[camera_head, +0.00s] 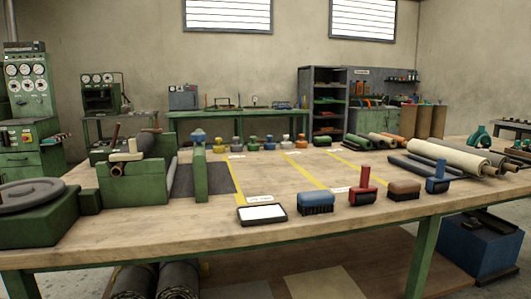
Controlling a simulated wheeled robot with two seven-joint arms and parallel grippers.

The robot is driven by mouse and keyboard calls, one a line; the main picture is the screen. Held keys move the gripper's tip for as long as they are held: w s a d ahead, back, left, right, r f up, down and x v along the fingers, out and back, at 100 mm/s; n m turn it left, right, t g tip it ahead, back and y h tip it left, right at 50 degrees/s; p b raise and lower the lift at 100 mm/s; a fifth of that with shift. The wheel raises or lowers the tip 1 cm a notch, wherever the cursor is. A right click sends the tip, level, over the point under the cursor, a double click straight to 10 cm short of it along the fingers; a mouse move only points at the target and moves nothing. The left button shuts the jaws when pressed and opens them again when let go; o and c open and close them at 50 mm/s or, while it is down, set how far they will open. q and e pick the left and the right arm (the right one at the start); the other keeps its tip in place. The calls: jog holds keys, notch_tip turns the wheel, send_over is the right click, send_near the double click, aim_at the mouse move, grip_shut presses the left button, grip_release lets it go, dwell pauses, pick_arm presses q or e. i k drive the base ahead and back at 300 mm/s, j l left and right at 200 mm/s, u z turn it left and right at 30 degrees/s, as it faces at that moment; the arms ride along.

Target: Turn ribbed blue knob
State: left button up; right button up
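A blue knob (199,135) sits on top of an upright green block (200,172) at the left middle of the wooden table. It is small in the picture, and I cannot make out whether it is ribbed. Neither of my grippers shows in the head view, and nothing is seen touching the knob.
A green roller stand (134,182) and a grey disc (30,194) are at the left. Along the front stand a white pad (262,214), a blue brush (316,203), a red-handled tool (363,188) and a brown brush (404,189). Sheet rolls (450,155) lie right. The table's middle is clear.

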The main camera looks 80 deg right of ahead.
aim_at(197, 137)
jog(key=z, duration=3.55)
